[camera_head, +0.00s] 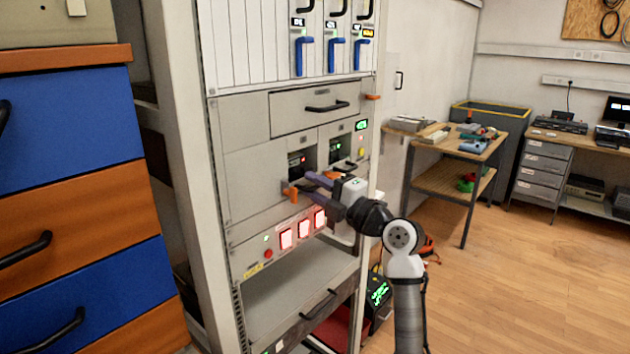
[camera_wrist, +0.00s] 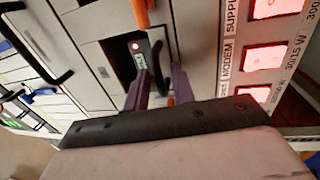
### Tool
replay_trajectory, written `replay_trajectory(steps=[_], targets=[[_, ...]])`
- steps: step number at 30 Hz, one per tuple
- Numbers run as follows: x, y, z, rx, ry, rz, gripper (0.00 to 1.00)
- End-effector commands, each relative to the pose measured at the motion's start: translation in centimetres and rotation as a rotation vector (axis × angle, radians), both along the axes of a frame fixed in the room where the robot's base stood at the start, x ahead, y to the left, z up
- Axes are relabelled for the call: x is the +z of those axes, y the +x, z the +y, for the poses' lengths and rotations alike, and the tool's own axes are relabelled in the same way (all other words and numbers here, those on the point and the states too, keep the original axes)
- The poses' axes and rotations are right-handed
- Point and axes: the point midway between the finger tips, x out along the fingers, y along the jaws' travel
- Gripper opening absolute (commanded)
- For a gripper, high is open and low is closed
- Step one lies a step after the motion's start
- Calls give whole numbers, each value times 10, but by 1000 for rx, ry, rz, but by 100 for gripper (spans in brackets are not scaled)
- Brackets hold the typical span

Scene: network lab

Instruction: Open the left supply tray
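The left supply tray (camera_head: 262,178) is a grey panel low in the rack. Its dark display bay (camera_head: 297,161) shows a red light, which also shows in the wrist view (camera_wrist: 136,47). An orange latch (camera_head: 290,193) is at its lower front, left of my fingertips. The tray looks shut, flush with the rack face. My gripper (camera_head: 311,183) is in front of the tray's lower right part. Its two purple fingers (camera_wrist: 158,80) are apart. A dark part, perhaps the handle, shows between them; contact cannot be told. The fingers hide much of this area.
The right supply tray (camera_head: 345,150) with a green display is beside it. A drawer (camera_head: 300,108) with a black handle is above. Lit red switches (camera_head: 303,229) are in the panel below. A workbench (camera_head: 440,135) stands to the right, with open floor in front.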

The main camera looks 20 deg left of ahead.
Motion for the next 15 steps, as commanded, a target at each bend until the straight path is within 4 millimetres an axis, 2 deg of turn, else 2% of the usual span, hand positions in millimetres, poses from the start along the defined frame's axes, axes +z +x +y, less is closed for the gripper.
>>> replay_trajectory(steps=[9,15], targets=[[0,1,3,0,0,-1,25],[0,1,3,0,0,0,0]])
